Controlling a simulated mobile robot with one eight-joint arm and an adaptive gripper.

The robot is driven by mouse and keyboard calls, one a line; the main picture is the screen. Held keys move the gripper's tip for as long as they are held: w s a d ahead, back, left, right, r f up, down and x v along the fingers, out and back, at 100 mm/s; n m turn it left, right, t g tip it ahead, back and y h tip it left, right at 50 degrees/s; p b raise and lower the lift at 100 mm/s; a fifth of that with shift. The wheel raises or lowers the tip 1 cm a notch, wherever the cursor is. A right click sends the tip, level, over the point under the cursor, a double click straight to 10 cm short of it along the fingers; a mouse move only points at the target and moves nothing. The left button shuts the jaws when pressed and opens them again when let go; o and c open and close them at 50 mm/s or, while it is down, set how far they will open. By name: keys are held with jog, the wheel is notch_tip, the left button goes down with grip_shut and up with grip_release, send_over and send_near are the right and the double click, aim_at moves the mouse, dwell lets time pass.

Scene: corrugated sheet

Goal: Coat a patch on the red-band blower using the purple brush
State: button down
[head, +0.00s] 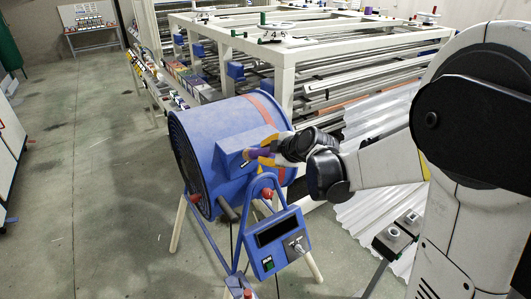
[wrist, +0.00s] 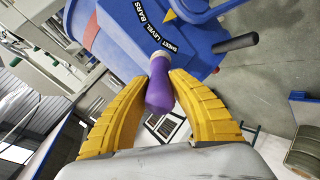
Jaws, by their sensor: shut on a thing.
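The blower (head: 208,150) is a large blue drum on legs, with a red band (head: 266,110) around its right part. It stands left of my arm in the head view. My gripper (head: 262,152) is at the box on the blower's side. In the wrist view its yellow fingers (wrist: 158,100) are shut on the purple brush (wrist: 159,88). The brush points away from me toward the blue surface (wrist: 130,28); its tip is hard to make out, and I cannot tell whether it touches. No coated patch can be made out.
A blue control panel (head: 280,240) hangs on a frame in front of the blower. White racks (head: 290,70) with metal bars stand behind. Corrugated sheets (head: 375,150) lean at the right, near a grey button box (head: 398,236).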

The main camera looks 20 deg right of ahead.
jog(key=shift+w+a, duration=0.15)
jog(key=shift+w, duration=0.4)
jog(key=shift+w+d+b, duration=1.15)
jog(key=shift+w+d, duration=0.55)
jog(key=shift+d, duration=3.4)
jog(key=shift+s+a+b, duration=0.1)
jog(key=shift+s+a, duration=0.45)
jog(key=shift+a, duration=1.2)
jog(key=shift+s+a+b, duration=0.15)
jog(key=shift+s+a, duration=0.45)
jog(key=shift+a, duration=1.1)
jog(key=shift+s+a+b, duration=0.1)
jog(key=shift+s+a, duration=0.45)
jog(key=shift+a, duration=1.2)
jog(key=s+d, duration=0.2)
jog(key=s, duration=0.3)
jog(key=shift+s, duration=0.35)
